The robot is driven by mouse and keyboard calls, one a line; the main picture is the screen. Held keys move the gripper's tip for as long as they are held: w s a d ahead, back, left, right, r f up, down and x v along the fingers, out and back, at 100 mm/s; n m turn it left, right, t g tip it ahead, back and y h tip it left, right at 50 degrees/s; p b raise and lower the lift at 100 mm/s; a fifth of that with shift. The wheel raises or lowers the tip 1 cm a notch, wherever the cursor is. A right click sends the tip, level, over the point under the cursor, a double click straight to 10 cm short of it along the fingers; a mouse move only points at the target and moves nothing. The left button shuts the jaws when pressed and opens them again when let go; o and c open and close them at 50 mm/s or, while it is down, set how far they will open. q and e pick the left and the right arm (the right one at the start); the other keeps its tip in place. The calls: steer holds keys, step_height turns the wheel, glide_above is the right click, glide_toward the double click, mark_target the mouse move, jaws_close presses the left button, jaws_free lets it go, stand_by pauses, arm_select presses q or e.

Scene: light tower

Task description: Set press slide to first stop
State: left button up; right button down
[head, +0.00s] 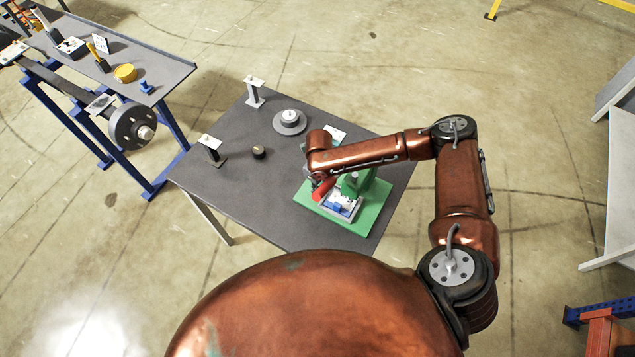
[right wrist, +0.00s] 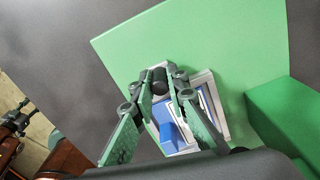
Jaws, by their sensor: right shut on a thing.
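The press has a flat green base (head: 364,219) and a green upright (head: 358,182) on the dark table, under the end of my right arm. On the base sits the slide, a pale tray (right wrist: 213,92) holding a blue block (right wrist: 171,137); the blue block also shows in the head view (head: 337,208). In the right wrist view, a short black knob (right wrist: 159,75) stands at the slide's end. My right gripper (right wrist: 160,84) is shut on this knob, one finger on each side. In the head view my wrist hides the fingertips. My left gripper is out of view.
A red part (head: 322,189) shows beside my wrist. On the table (head: 275,205) stand a grey round piece with a dial (head: 289,121), a small black knob (head: 258,152) and two posts (head: 254,92) (head: 211,150). A blue-legged bench (head: 150,60) stands at upper left.

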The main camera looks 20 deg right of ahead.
steer(key=shift+w, duration=0.15)
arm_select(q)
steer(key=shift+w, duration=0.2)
arm_select(e)
steer(key=shift+a, duration=0.1)
steer(key=c, duration=2.3)
jaws_free()
steer(key=shift+c, duration=0.2)
steer(key=o, duration=0.5)
steer(key=shift+c, duration=0.2)
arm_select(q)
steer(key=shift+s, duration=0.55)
